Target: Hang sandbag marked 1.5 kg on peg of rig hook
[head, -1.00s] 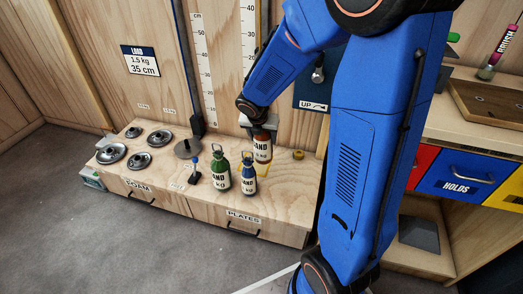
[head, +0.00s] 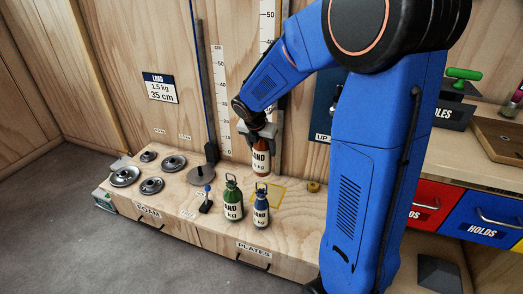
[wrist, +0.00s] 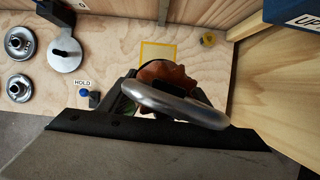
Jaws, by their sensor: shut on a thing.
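My gripper (head: 262,132) is shut on the top of a red-brown sandbag (head: 260,162), holding it upright above the bench. Its label shows "AND" and "kg"; the number is not clearly readable. In the wrist view the sandbag (wrist: 163,73) is partly hidden behind a thick silver ring (wrist: 178,107) at the jaws. A green sandbag (head: 233,203) and a smaller blue sandbag (head: 261,210) stand on the bench, below my gripper. I cannot make out the rig hook's peg for certain.
The wooden bench (head: 215,232) carries several metal discs (head: 125,176), a slotted grey plate (head: 200,173) by a blue rail, and a blue-knobbed lever (head: 206,200). A yellow outlined square (wrist: 145,45) is empty. A sign (head: 160,88) reads "1.5 kg 35 cm". Drawers (head: 425,205) stand right.

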